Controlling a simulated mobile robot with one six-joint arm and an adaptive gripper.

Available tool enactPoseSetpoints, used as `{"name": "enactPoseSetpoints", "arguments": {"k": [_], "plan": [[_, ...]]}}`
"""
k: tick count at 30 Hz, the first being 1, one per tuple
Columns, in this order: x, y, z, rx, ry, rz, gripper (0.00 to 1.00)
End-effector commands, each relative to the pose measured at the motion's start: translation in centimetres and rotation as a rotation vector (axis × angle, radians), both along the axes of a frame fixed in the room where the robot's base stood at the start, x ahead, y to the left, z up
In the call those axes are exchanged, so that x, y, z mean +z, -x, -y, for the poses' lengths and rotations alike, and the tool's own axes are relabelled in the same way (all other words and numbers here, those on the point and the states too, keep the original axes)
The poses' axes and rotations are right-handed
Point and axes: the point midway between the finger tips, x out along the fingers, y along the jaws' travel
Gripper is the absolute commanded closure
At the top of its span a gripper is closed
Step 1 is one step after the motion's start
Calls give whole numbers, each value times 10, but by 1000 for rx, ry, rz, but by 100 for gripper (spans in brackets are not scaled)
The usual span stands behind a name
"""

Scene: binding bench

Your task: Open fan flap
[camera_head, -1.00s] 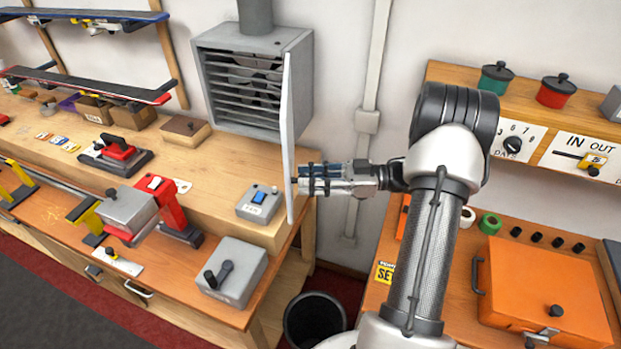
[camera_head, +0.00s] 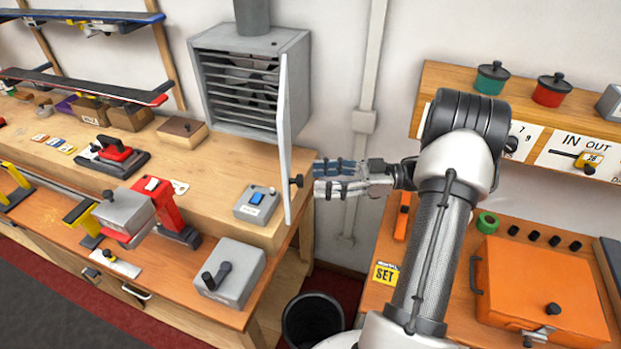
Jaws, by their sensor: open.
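The fan flap (camera_head: 284,138) is a white panel hinged at the right front edge of the grey fan box (camera_head: 251,87). It stands swung out toward me, seen nearly edge-on, and the louvres behind it are bare. A small dark knob (camera_head: 296,181) sticks out on the flap's right side near its lower end. My gripper (camera_head: 316,178) is open and empty just right of the knob, with its fingers pointing left. A narrow gap seems to show between the fingertips and the knob.
A grey box with a blue switch (camera_head: 256,204) sits on the bench left of the flap. A dark bin (camera_head: 312,319) stands on the floor below. An orange case (camera_head: 545,290) lies on the right bench. The wall behind my gripper carries a vertical conduit (camera_head: 366,110).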

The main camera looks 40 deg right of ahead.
Motion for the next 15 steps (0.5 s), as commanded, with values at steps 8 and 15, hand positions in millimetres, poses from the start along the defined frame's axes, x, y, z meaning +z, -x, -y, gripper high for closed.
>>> {"name": "enactPoseSetpoints", "arguments": {"k": [8,15], "plan": [[0,32,49,-3,1,-1,53],[0,43,65,-1,1,0,53]]}}
